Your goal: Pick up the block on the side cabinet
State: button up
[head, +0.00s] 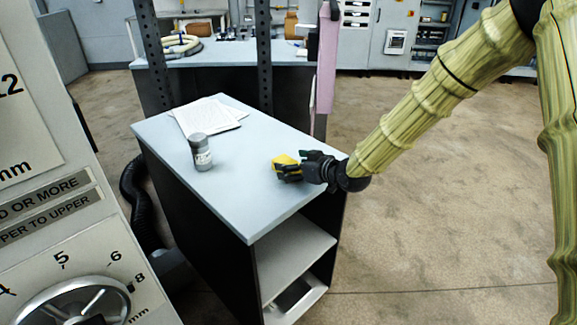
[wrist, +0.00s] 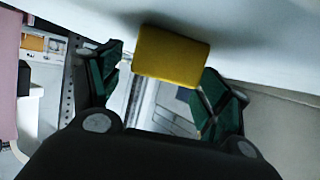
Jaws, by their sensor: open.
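The yellow block (head: 284,162) lies on the light top of the side cabinet (head: 235,205), toward its right side. My gripper (head: 290,168) is low over the cabinet top at the block, reaching in from the right, and partly covers it. In the wrist view the block (wrist: 171,57) sits between and just beyond the two green-padded fingertips (wrist: 160,78). The fingers are spread, one on each side, and I cannot tell whether either touches the block.
A grey jar (head: 200,152) and white papers (head: 207,116) are on the cabinet top, left of and behind the block. A machine panel (head: 60,220) with a dial stands close on the left. A workbench (head: 225,53) stands behind. The floor at right is clear.

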jog(key=shift+w+a+f, duration=0.3)
jog(key=shift+w+a, duration=0.1)
jog(key=shift+w, duration=0.1)
jog(key=c, duration=1.3)
jog(key=shift+r, duration=0.15)
